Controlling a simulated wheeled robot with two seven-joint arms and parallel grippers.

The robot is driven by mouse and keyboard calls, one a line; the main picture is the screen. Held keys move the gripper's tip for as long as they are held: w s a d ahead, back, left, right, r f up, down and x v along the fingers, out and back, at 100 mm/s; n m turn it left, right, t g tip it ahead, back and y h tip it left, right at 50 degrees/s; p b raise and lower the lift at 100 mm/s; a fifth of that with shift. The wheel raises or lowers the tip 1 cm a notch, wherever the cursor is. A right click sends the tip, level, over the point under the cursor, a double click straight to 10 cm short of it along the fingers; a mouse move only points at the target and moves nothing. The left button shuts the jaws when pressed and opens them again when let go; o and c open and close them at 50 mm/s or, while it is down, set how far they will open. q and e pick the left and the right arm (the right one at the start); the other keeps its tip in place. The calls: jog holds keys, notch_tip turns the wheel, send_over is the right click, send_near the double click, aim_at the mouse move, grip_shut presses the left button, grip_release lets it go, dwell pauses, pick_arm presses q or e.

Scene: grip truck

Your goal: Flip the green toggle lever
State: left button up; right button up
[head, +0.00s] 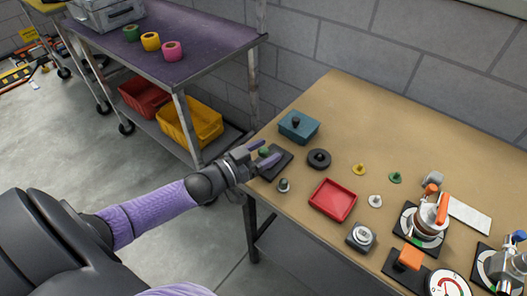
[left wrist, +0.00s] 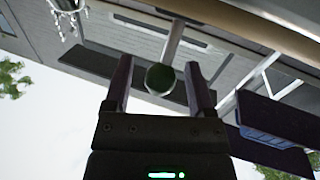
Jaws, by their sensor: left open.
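The green toggle lever shows as a green knob (head: 263,152) above a dark base plate (head: 279,166) at the table's left edge. My left gripper (head: 263,153) is open, with its fingers on either side of the knob. In the left wrist view, the round dark green knob (left wrist: 160,78) sits on a grey metal stem (left wrist: 174,42) between the two fingers of my left gripper (left wrist: 160,85). A gap shows on each side, so the fingers do not appear closed on it. The lower stem is hidden by the gripper in the head view. My right gripper is not in view.
A red tray (head: 333,200) lies further right. A purple-topped cart (head: 180,45) stands behind my left arm.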

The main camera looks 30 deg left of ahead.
pick_arm(q)
grip_shut()
dwell(1.3)
